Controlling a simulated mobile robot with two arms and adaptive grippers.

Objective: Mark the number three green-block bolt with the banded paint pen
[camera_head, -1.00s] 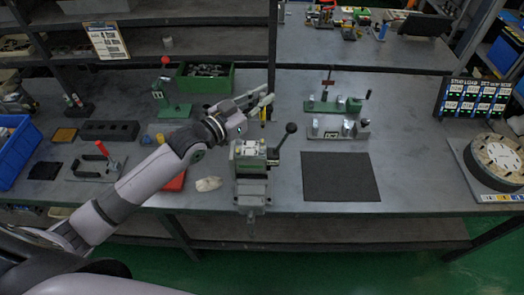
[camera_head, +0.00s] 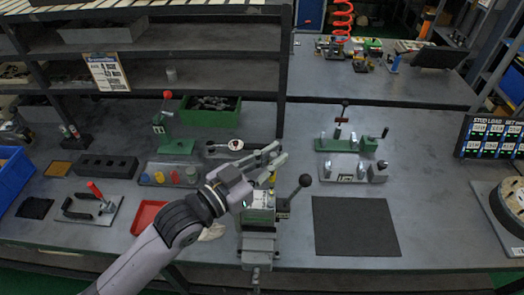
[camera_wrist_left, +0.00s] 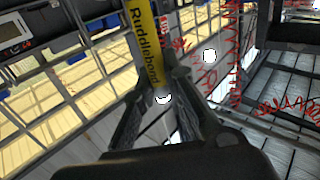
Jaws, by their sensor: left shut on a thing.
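My left gripper (camera_head: 279,154) is above the vise and shut on a paint pen. In the left wrist view the pen (camera_wrist_left: 147,40) is yellow with dark lettering, held between the fingers. In the head view a short yellow piece of the pen (camera_head: 272,180) hangs below the fingers, over the block. The green block (camera_head: 258,199) sits in the vise (camera_head: 258,245), partly hidden by the gripper. Its bolts and numbers are too small to read, and I cannot tell whether the tip touches. My right gripper is out of view.
The vise's black ball-ended lever (camera_head: 304,181) rises just right of the gripper. A dark mat (camera_head: 355,226) lies to the right, with green and grey fixtures (camera_head: 347,145) behind it. A red tray (camera_head: 149,217) and a green bin (camera_head: 211,110) stand left and behind.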

